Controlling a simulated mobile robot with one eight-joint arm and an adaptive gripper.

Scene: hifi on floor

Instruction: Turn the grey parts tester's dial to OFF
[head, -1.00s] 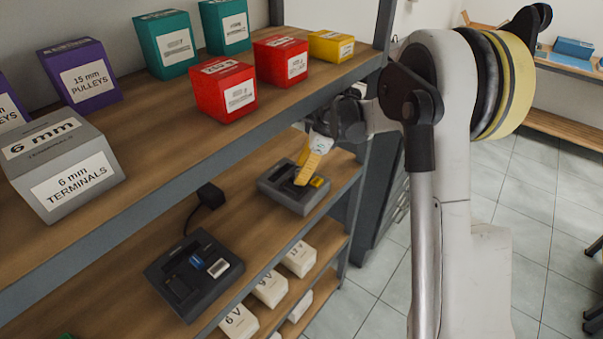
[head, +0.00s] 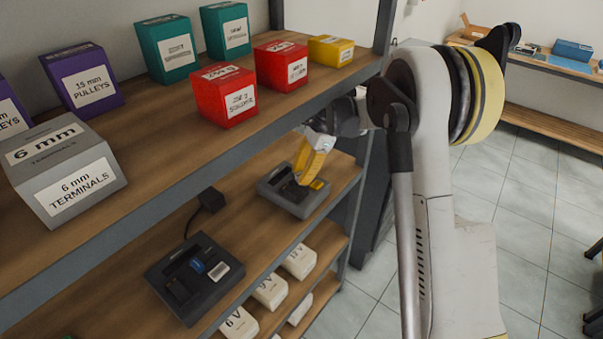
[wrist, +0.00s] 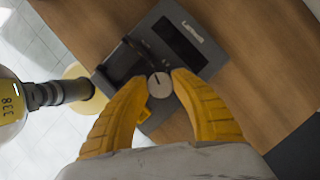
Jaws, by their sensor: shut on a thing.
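The grey tester (head: 290,206) sits on the middle shelf in the head view, under my gripper (head: 309,182). In the wrist view the tester (wrist: 133,62) has a dark slot, a dark panel with light lettering beside it, and a small round pale dial (wrist: 159,85). A short dark mark shows near the dial's upper edge. My gripper's yellow fingers (wrist: 160,82) are on both sides of the dial, shut on it. I cannot read an OFF label or other dial markings.
A second, darker device (head: 215,292) with a blue part stands nearer on the same shelf, with a black plug block (head: 211,199) behind it. The upper shelf (head: 150,122) with labelled boxes overhangs. White boxes (head: 270,290) stand below.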

